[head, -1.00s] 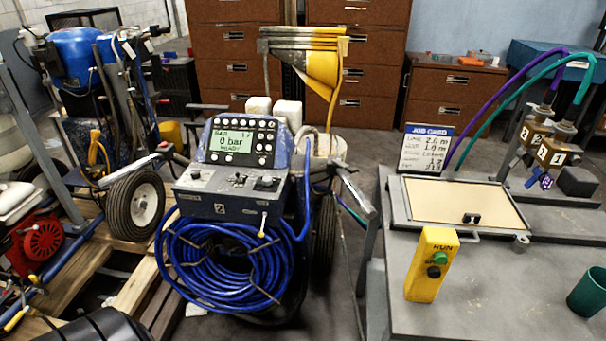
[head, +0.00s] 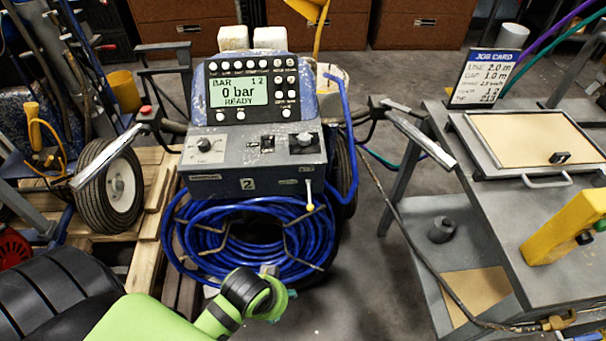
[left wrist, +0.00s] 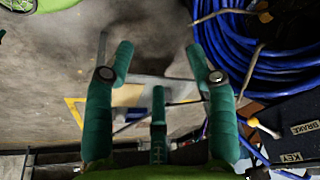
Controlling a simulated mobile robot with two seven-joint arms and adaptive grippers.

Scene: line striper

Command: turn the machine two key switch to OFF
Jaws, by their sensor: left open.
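Machine two is a grey console (head: 247,184) marked 2, with a coiled blue hose below. Its screen (head: 240,90) reads 0 bar, READY. The sloped panel carries a dial (head: 205,145) at left, a small switch (head: 267,143) and a dark-plated knob (head: 304,141) at right. The key switch is probably that right knob; its position is unreadable. A KEY label (left wrist: 291,157) shows on the console in the left wrist view; the switch itself is not clear there. My left gripper (left wrist: 159,50) is open and empty, low before the hose. My right gripper is not in view.
Handlebars (head: 425,140) reach out on both sides. A grey bench (head: 500,220) with a yellow control box (head: 565,225) stands right.

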